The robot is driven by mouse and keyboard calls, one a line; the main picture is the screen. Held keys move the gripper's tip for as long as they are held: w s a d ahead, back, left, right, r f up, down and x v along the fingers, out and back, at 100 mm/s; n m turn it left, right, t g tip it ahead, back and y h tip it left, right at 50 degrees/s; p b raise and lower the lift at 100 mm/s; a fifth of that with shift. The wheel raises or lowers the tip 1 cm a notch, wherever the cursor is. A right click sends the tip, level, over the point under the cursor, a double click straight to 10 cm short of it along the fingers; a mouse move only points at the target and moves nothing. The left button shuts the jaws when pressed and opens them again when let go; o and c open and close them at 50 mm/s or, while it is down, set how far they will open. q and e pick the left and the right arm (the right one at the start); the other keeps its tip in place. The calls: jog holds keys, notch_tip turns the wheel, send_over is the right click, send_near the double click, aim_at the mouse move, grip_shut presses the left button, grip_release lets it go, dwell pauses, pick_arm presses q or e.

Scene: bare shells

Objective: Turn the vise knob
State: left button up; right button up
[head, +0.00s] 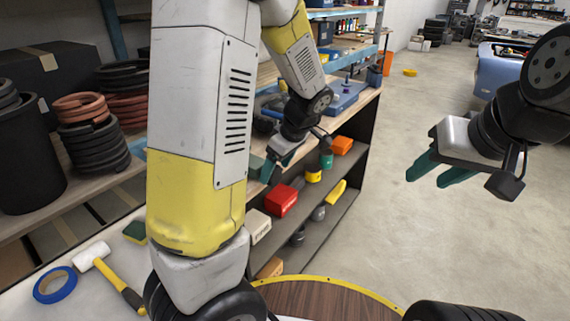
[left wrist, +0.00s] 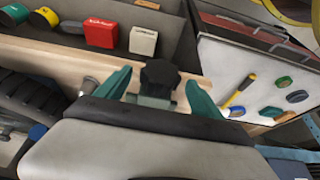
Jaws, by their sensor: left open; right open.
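A black faceted knob (left wrist: 160,76) on a grey-green base shows between the fingers of my left gripper (left wrist: 160,88) in the left wrist view. It looks like the vise knob; the rest of the vise is mostly hidden, and I cannot tell whether the fingers touch it. In the head view my left gripper (head: 274,168) points down at the workbench's front edge, beside a dark green block (head: 257,167) that may be part of the vise. My left gripper is open. My right gripper (head: 427,176) is open and empty over bare floor at the right.
The workbench's shelf holds a red box (head: 281,200), a white box (head: 257,226) and several small items. A white-headed mallet (head: 95,255) and blue tape (head: 55,285) lie on a light surface at lower left. My left arm blocks much of the view.

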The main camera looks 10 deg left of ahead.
aim_at(276, 167)
pick_arm(q)
jog(key=shift+x, duration=1.5)
jog(key=c, duration=1.4)
